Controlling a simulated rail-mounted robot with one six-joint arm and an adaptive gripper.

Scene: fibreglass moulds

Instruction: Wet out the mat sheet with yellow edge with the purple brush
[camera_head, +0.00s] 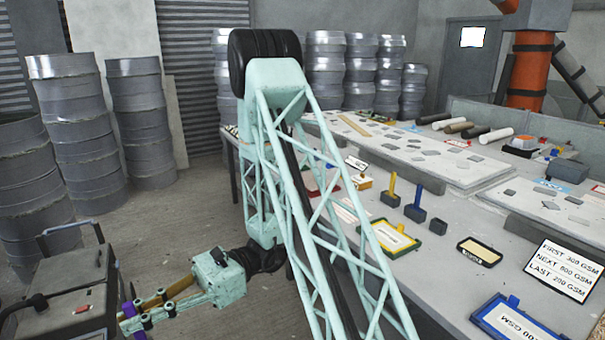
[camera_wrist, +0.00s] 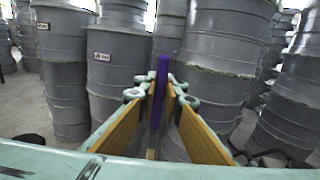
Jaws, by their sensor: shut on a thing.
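My gripper (camera_head: 134,318) is at the lower left in the head view, out over the floor side and away from the bench. It is shut on the purple brush (camera_wrist: 159,92), whose purple handle stands upright between the fingertips in the wrist view. Only small purple parts of the brush (camera_head: 127,309) show in the head view, and its bristles cannot be made out. The mat sheet with yellow edge (camera_head: 391,237) lies flat on the bench, right of my arm, well apart from the brush. My arm's lattice passes close to its left side in the picture.
A yellow-handled tool (camera_head: 391,190) and a blue-handled tool (camera_head: 416,206) stand behind the yellow-edged sheet. A black-edged piece (camera_head: 479,251), a blue-edged sheet (camera_head: 512,323) and a lettered sign (camera_head: 564,270) lie to the right. A dark cart (camera_head: 65,290) and stacked drums (camera_head: 75,135) stand left.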

